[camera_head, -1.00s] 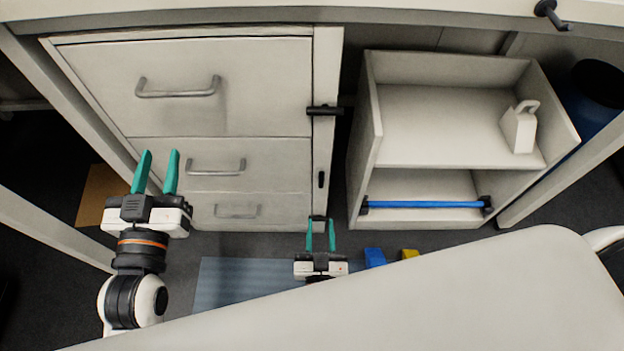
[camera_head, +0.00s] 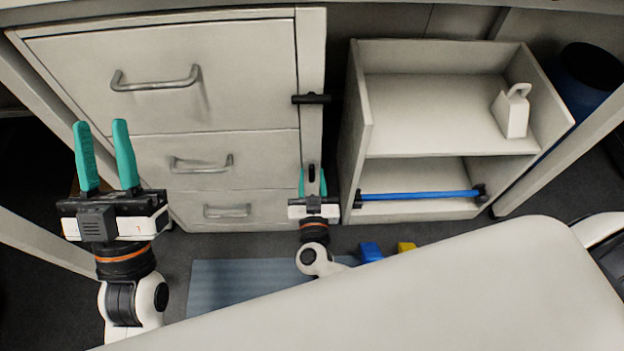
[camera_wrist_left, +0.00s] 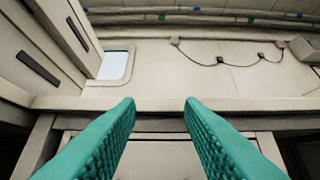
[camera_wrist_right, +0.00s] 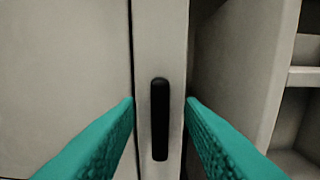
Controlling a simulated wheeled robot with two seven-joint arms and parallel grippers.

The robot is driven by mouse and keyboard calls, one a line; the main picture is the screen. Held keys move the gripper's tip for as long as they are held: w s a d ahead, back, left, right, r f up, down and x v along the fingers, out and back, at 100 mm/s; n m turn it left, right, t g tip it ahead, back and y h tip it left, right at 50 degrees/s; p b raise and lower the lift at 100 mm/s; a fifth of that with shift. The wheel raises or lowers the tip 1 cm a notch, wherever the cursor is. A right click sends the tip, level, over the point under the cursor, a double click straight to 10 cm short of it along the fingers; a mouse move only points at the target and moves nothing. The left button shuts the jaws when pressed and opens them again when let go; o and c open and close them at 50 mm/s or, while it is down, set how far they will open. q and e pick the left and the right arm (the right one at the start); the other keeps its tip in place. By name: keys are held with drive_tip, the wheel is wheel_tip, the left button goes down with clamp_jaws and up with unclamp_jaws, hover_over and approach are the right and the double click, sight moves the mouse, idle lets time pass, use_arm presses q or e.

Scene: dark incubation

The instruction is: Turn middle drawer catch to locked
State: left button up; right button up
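The drawer unit has a large top drawer (camera_head: 240,100), a middle drawer (camera_head: 255,150) and a low bottom drawer (camera_head: 265,208). The middle drawer catch (camera_wrist_right: 160,130) is a black bar standing vertical on the right-hand post; in the head view it is partly hidden by my right gripper (camera_head: 312,180). My right gripper is open, with one finger to each side of the catch in the right wrist view, not closed on it. My left gripper (camera_head: 101,127) is open and empty, raised in front of the unit's left side.
The top drawer's catch (camera_head: 311,98) lies horizontal across the post. An open shelf unit (camera_head: 360,130) with a blue bar (camera_head: 420,196) and a white block with a handle (camera_head: 512,112) stands at right. A pale panel (camera_head: 400,290) fills the lower foreground. A blue mat (camera_head: 225,285) lies on the floor.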

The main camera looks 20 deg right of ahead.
drive_tip(key=shift+c, duration=0.4)
clamp_jaws()
